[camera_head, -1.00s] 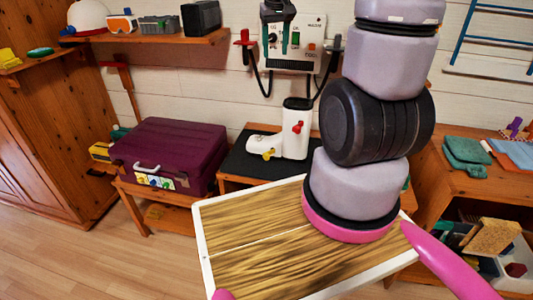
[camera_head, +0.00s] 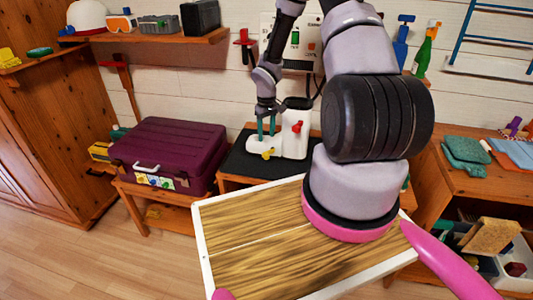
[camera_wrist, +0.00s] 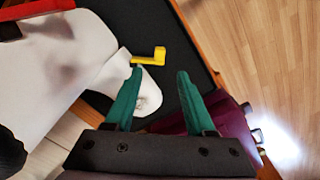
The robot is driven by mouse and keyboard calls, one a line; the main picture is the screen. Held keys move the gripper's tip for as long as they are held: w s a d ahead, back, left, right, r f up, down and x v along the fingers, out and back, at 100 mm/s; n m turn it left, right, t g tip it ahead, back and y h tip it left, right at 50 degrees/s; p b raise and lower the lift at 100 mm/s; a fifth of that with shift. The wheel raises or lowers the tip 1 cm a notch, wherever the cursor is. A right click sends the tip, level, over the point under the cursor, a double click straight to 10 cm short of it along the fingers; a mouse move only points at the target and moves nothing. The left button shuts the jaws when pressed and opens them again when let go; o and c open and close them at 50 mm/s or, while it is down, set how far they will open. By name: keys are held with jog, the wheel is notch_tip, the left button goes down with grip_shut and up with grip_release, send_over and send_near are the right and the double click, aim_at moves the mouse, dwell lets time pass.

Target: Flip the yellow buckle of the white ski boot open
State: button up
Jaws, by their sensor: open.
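The white ski boot (camera_head: 291,143) stands upright on a black mat, its toe to the left in the head view. Its yellow buckle (camera_head: 268,153) is low on the foot part and sticks out from the boot's side; it also shows in the wrist view (camera_wrist: 151,56). A red buckle (camera_head: 297,127) is on the boot's shaft. My gripper (camera_head: 266,128) is over the boot's toe part, pointing down. In the wrist view its two green fingers (camera_wrist: 155,80) are open and empty, with the yellow buckle just beyond and between their tips.
The black mat (camera_head: 245,169) lies on a low wooden bench. A maroon suitcase (camera_head: 172,150) stands on a bench to the left. A control box (camera_head: 303,50) hangs on the wall behind the boot. Wooden floor lies open in front left.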

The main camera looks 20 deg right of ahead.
aim_at(266, 154)
notch_tip(266, 154, down, 10)
jog(key=shift+r, duration=0.15)
dwell(0.3)
grip_shut()
